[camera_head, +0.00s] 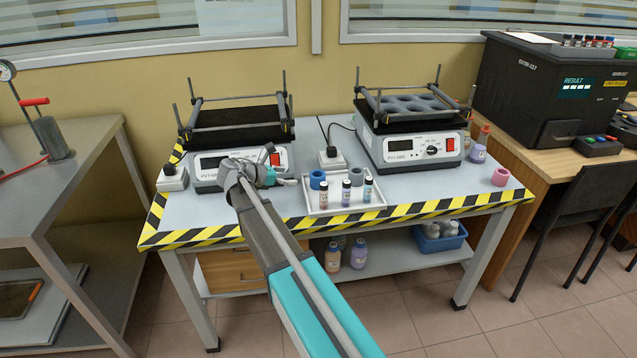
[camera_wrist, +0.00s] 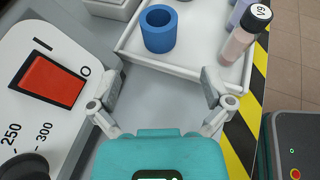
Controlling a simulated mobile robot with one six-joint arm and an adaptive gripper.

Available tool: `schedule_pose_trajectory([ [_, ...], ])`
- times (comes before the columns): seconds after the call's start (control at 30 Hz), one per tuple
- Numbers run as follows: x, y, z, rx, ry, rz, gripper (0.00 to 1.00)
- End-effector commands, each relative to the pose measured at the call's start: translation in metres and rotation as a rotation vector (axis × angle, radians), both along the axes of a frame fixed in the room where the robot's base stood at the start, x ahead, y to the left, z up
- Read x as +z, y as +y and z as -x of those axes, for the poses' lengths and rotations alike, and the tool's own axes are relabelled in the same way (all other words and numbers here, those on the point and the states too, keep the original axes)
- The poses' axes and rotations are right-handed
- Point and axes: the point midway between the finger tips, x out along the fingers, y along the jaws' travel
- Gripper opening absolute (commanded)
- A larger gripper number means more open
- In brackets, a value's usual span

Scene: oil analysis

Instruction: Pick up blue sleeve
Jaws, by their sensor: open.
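The blue sleeve (camera_head: 317,180) is a short, hollow cylinder standing upright at the back left of a white tray on the table. In the wrist view the blue sleeve (camera_wrist: 159,28) stands on the tray (camera_wrist: 189,73), ahead of my open fingers and apart from them. My gripper (camera_head: 284,181) is over the table to the left of the tray, in front of the left shaker. The wrist view shows its two fingers (camera_wrist: 160,92) spread with nothing between them.
Several small vials (camera_head: 346,192) and a grey sleeve (camera_head: 356,176) share the tray. The left shaker (camera_head: 240,160) stands behind my gripper, and the right shaker (camera_head: 414,148) stands behind the tray. A pink sleeve (camera_head: 500,177) sits at the table's right. Striped tape marks the front edge.

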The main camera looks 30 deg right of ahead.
Motion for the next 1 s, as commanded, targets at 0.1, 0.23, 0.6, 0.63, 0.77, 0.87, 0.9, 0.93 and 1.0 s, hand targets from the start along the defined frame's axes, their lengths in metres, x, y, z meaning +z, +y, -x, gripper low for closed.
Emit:
schedule_pose_trajectory([
  [0.1,-0.010,-0.017,-0.002,-0.003,-0.001,0.000,1.00],
  [0.23,-0.017,-0.036,-0.003,-0.003,-0.001,0.000,1.00],
  [0.6,-0.026,-0.064,-0.006,-0.001,-0.001,0.000,1.00],
  [0.63,-0.026,-0.064,-0.006,-0.001,-0.001,0.000,1.00],
  [0.77,-0.026,-0.064,-0.006,-0.001,-0.001,0.000,1.00],
  [0.87,-0.026,-0.064,-0.006,-0.001,-0.001,0.000,1.00],
  [0.9,-0.026,-0.065,-0.006,-0.001,-0.001,0.000,1.00],
  [0.93,-0.026,-0.065,-0.006,-0.002,0.000,0.000,1.00],
  [1.0,-0.027,-0.068,-0.007,-0.003,-0.001,0.000,1.00],
])
